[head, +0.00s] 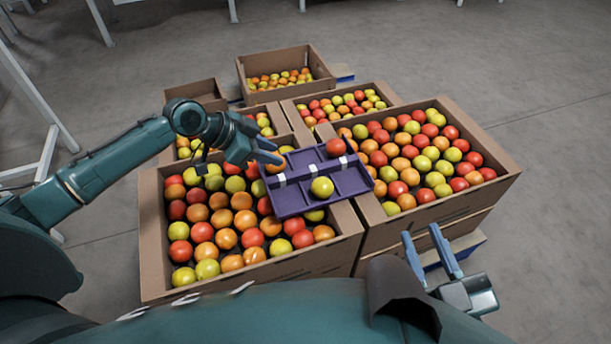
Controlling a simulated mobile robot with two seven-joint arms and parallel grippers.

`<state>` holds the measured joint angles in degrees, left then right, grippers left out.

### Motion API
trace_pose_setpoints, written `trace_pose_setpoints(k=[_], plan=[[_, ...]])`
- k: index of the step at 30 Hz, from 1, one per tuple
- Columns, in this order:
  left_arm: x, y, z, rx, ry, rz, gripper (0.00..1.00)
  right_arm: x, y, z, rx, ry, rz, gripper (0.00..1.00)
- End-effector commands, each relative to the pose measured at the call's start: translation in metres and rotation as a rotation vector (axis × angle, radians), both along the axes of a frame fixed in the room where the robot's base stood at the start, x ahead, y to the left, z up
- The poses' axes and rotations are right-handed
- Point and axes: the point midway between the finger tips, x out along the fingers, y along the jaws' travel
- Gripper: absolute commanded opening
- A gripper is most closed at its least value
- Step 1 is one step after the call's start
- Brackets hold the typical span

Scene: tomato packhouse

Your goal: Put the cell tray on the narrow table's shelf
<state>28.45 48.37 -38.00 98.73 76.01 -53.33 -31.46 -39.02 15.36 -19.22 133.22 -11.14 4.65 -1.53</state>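The purple cell tray (291,200) lies across the neighbouring rims of the two front cardboard boxes, over some of the tomatoes. A yellow tomato (322,187) sits in a near cell and a red tomato (336,147) in a far one. White strips mark its middle divider. My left gripper (275,153) is by the tray's far left corner, its fingers parted; I cannot tell whether they touch the tray. My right gripper (428,254) is open and empty at the lower right, beside the right box. No narrow table with a shelf is clearly identifiable.
The front left box (151,232) and front right box (497,172) are full of red, orange and yellow tomatoes. Several more boxes stand behind, including one at the back (287,60). White frame legs (45,155) stand at the left. The grey floor (480,60) is clear at the right.

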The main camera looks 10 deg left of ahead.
Motion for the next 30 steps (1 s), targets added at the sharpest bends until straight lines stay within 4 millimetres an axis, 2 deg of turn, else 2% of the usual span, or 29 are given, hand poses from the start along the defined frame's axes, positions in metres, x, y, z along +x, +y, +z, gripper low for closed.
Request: trace_pose_setpoints(k=[4, 9, 15, 22, 30], plan=[[0.011, -0.019, -0.024, -0.004, 0.000, -0.002, 0.29, -0.001, 0.001, -0.008, 0.009, -0.020, 0.010, 0.28], [0.022, -0.036, -0.044, -0.002, 0.000, -0.001, 0.29, 0.001, 0.002, -0.004, 0.038, -0.027, 0.019, 0.28], [0.028, -0.044, -0.052, -0.001, -0.002, -0.001, 0.29, 0.004, 0.003, 0.002, 0.056, -0.041, 0.024, 0.28], [0.039, -0.067, -0.076, -0.003, -0.003, -0.002, 0.29, 0.003, 0.006, -0.009, 0.102, -0.022, 0.034, 0.28], [0.046, -0.077, -0.086, -0.002, -0.001, 0.000, 0.29, 0.005, 0.009, 0.004, 0.134, -0.038, 0.051, 0.28]])
